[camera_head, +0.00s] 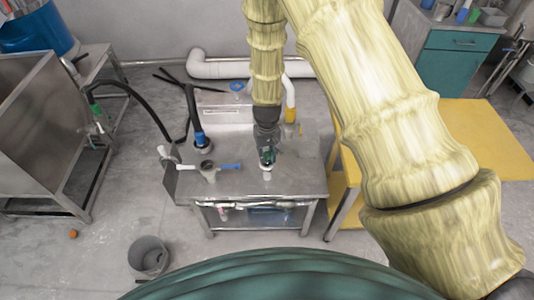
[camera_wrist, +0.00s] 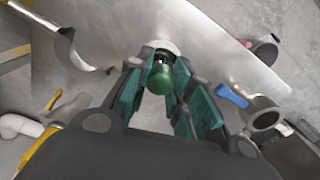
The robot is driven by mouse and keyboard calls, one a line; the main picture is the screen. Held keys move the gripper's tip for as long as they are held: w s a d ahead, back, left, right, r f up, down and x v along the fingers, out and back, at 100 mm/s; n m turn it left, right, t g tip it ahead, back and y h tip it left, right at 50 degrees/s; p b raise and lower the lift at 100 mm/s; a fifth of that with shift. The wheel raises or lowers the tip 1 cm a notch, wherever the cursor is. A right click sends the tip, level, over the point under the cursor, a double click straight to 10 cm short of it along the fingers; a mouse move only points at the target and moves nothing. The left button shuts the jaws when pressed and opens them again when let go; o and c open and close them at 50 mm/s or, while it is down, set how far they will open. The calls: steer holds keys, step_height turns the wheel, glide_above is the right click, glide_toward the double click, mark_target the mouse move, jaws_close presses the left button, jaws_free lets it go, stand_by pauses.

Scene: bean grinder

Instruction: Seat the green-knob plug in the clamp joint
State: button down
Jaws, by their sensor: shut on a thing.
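My gripper (camera_head: 267,160) is over the metal table, fingers pointing down. In the wrist view, its teal pads (camera_wrist: 163,66) stand on either side of the green knob (camera_wrist: 161,80) and are shut on the plug. A pale round part (camera_wrist: 160,47) shows just beyond the knob, and a white end (camera_head: 267,175) shows below the fingers in the head view. I cannot tell whether it touches the table. A round metal fitting with a blue handle (camera_head: 229,166), which looks like the clamp joint (camera_head: 207,165), stands left of my gripper; its open ring also shows in the wrist view (camera_wrist: 266,119).
A black hose with a blue collar (camera_head: 200,138) rises behind the fitting. A white pipe with a yellow end (camera_head: 290,114) is behind my gripper on the right. A grey bucket (camera_head: 148,255) stands on the floor at front left. The table's front right (camera_head: 305,180) is clear.

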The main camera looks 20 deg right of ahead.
mark_target(267, 154)
steer(key=shift+f, duration=0.2)
steer(key=c, duration=1.2)
jaws_free()
steer(key=shift+r, duration=0.15)
step_height(267, 154, up, 12)
steer(key=shift+f, duration=0.1)
steer(key=s+d+f, duration=0.3)
steer(key=s+f, duration=0.7)
steer(key=f, duration=0.1)
steer(key=s+f, duration=0.3)
steer(key=s, duration=0.5)
steer(key=s+f, duration=0.4)
steer(key=s, duration=0.5)
steer(key=s+f, duration=0.4)
steer(key=s, duration=0.5)
steer(key=shift+s+d, duration=0.15)
steer(key=shift+d, duration=0.05)
